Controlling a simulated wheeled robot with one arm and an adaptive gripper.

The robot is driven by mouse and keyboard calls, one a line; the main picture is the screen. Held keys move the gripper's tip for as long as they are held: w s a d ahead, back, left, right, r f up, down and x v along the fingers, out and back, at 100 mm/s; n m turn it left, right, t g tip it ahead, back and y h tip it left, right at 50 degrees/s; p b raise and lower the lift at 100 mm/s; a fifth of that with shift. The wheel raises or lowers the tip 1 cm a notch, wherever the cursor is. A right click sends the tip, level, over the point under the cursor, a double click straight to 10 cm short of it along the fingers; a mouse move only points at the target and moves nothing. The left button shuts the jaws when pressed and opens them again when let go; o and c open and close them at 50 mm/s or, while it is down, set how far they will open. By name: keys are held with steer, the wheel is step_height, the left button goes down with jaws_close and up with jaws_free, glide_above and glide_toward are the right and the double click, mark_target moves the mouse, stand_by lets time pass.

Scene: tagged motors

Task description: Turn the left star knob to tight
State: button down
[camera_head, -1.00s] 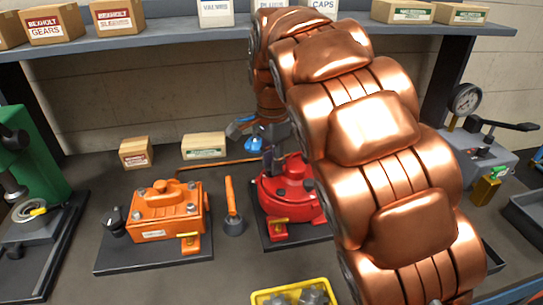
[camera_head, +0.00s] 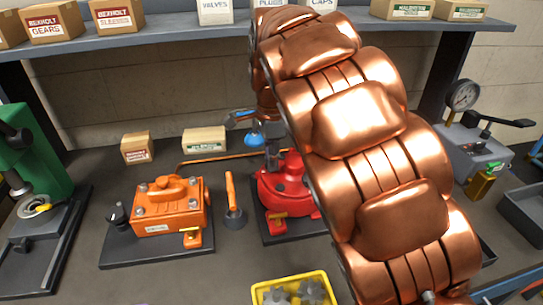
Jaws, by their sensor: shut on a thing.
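My gripper (camera_head: 243,118) shows only in part behind the red motor (camera_head: 284,185), with my copper arm covering much of it. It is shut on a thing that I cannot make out. A small blue piece (camera_head: 255,138) shows just below it; I cannot tell whether this is held. The orange motor (camera_head: 168,207) sits on a dark base plate at the left, with a black knob (camera_head: 118,216) at its left side. Grey star-shaped pieces (camera_head: 310,291) lie in a yellow tray (camera_head: 262,287) at the front. I cannot tell which thing is the left star knob.
An orange-handled tool (camera_head: 231,195) stands between the motors. Small boxes (camera_head: 205,139) stand behind. A green press (camera_head: 35,155) is at the left, a grey gauge unit (camera_head: 470,150) at the right. A shelf (camera_head: 180,31) with boxes crosses the back.

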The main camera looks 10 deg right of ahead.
steer(key=shift+a+r, duration=0.1)
steer(key=shift+r, duration=0.05)
steer(key=c, duration=1.2)
jaws_free()
steer(key=shift+r, duration=5.9)
